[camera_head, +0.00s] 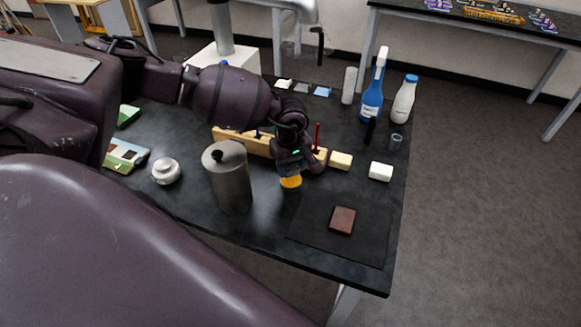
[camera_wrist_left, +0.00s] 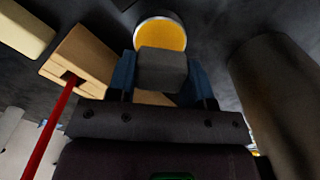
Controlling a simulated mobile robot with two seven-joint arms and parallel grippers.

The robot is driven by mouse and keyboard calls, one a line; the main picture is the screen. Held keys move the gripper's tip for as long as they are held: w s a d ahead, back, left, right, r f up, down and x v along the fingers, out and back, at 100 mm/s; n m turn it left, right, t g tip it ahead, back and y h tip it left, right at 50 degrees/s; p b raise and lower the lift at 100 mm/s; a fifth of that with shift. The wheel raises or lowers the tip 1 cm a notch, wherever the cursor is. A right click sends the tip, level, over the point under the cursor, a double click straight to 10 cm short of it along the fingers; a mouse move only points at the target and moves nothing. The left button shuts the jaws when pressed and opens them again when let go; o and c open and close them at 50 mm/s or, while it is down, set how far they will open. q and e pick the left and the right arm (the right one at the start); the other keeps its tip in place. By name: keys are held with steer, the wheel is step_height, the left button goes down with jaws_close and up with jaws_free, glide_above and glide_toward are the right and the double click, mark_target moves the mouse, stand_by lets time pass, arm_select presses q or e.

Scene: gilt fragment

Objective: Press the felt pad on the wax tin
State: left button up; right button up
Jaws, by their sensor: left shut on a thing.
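My left gripper (camera_head: 290,168) points down over the table and is shut on a grey block, the felt pad (camera_wrist_left: 161,68). The pad sits between the two blue fingers in the left wrist view. The wax tin (camera_head: 291,183) is a round, open tin with orange-yellow wax, just below the gripper; it also shows in the left wrist view (camera_wrist_left: 163,27). The pad covers the tin's near part there. I cannot tell whether pad and wax touch. The pad is hidden or too small to make out in the head view. My right gripper is not in view.
A metal canister (camera_head: 231,180) stands close left of the tin. A wooden rack (camera_head: 243,141) with a red-handled tool (camera_head: 317,136) is behind it. Cream (camera_head: 341,161) and white (camera_head: 381,171) blocks lie right. A dark mat (camera_head: 305,232) with a red-brown block (camera_head: 342,220) is in front.

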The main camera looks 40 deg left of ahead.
mark_target(291, 165)
arm_select(q)
steer(key=shift+r+p, duration=0.3)
steer(key=shift+r, duration=0.4)
steer(key=shift+r+p, duration=0.45)
steer(key=shift+r, duration=0.8)
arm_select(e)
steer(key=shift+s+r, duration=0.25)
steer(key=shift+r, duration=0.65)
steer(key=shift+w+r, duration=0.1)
